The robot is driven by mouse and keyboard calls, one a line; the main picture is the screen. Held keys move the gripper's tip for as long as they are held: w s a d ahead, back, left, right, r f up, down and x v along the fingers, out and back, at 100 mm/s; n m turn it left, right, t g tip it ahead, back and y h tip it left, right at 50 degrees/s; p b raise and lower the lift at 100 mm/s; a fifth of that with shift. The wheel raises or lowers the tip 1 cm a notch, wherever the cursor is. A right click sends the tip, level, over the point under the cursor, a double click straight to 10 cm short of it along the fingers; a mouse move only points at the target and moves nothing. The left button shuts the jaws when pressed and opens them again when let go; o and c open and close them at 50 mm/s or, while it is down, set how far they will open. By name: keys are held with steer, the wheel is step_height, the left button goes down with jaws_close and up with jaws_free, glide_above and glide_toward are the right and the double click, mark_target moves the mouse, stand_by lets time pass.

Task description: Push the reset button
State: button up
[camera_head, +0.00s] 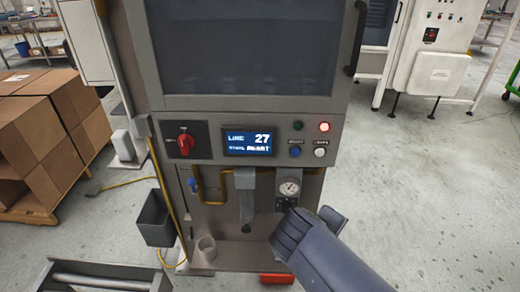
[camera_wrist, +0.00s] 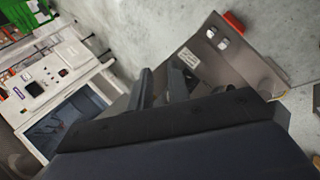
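A grey machine front (camera_head: 215,122) stands ahead in the head view. On its right side is a small blue button (camera_head: 295,152), with a label above it that seems to read RESET. A white button (camera_head: 320,152) sits just right of it. Above them are a dark green lamp (camera_head: 298,126) and a lit red lamp (camera_head: 324,127). My dark arm reaches in from the lower right, its end below the buttons and apart from them.
A display (camera_head: 249,142) shows LINE 27, with a red rotary switch (camera_head: 185,142) to its left. A gauge (camera_head: 289,188) and yellow pipes are below. A black handle (camera_head: 357,38) sticks out at upper right. Cardboard boxes (camera_head: 45,130) stand left; the floor at right is clear.

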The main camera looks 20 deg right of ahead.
jaws_close()
stand_by(0.8)
